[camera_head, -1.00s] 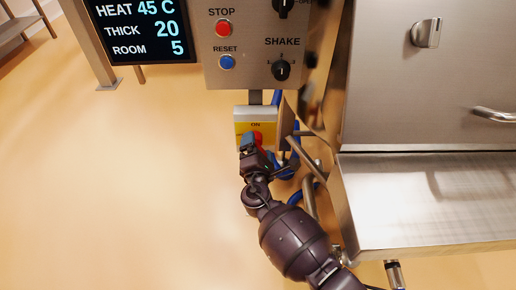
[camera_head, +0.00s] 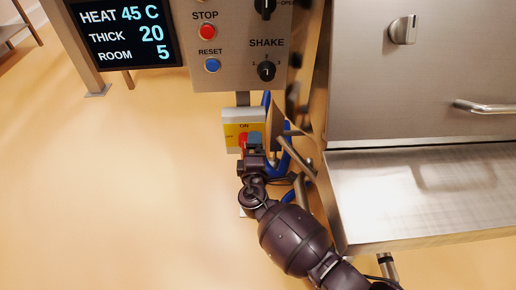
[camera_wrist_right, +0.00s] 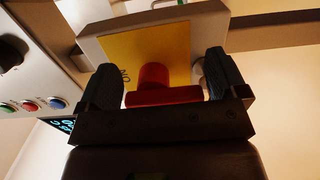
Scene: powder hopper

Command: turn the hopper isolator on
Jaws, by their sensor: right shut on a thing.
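The hopper isolator is a pale box with a yellow plate (camera_head: 230,130) below the control panel, marked ON at the top and OFF at the left. Its red handle (camera_head: 242,139) is partly covered by my right gripper (camera_head: 249,143). In the right wrist view the red handle (camera_wrist_right: 165,96) lies between the two dark fingers of my right gripper (camera_wrist_right: 165,85), which is shut on it. The yellow plate (camera_wrist_right: 165,45) is behind it. I cannot tell exactly where the handle points. My left gripper is not in view.
The control panel (camera_head: 225,70) with stop, reset and shake controls is just above the isolator. A blue hose (camera_head: 284,160) and metal bars (camera_head: 300,150) are close on the right, beside the steel hopper tray (camera_head: 420,195). The floor at left is clear.

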